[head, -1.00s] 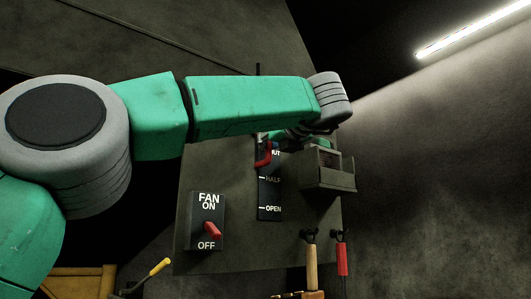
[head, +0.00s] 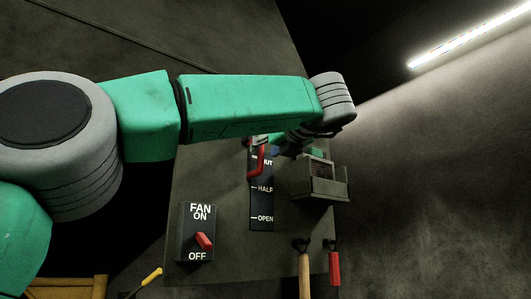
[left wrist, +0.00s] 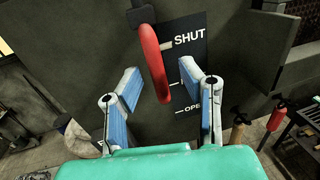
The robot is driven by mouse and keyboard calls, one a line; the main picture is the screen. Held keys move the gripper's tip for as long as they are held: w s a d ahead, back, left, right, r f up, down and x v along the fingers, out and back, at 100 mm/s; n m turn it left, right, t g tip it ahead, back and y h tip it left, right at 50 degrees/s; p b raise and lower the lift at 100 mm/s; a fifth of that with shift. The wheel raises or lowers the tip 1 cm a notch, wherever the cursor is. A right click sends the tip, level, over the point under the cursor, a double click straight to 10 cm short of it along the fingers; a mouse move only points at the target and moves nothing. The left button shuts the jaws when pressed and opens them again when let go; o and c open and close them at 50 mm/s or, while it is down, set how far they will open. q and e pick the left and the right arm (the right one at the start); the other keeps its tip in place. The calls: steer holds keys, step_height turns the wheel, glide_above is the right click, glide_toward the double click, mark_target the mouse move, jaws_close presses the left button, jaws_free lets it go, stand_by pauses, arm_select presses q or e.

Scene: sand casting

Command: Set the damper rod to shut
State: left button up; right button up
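The damper rod's red handle (head: 253,163) hangs at the top of the black label plate (head: 261,208), beside the SHUT mark and above HALF and OPEN. In the left wrist view the red handle (left wrist: 154,62) extends down from a dark block, just left of SHUT. My left gripper (left wrist: 158,82) is open, its blue-padded fingers apart on either side of the handle's lower end. I see no finger contact. In the head view my left gripper (head: 276,150) is mostly hidden under my forearm, close to the handle. My right gripper is not in view.
A fan switch (head: 198,232) with a red lever sits left of the plate on the grey panel. A grey open box (head: 322,185) juts out to the right. Tools with wooden (head: 304,275) and red (head: 335,268) handles hang below it.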

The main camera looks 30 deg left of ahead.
arm_select(q)
steer(key=v, duration=0.9)
steer(key=shift+s+d, duration=0.2)
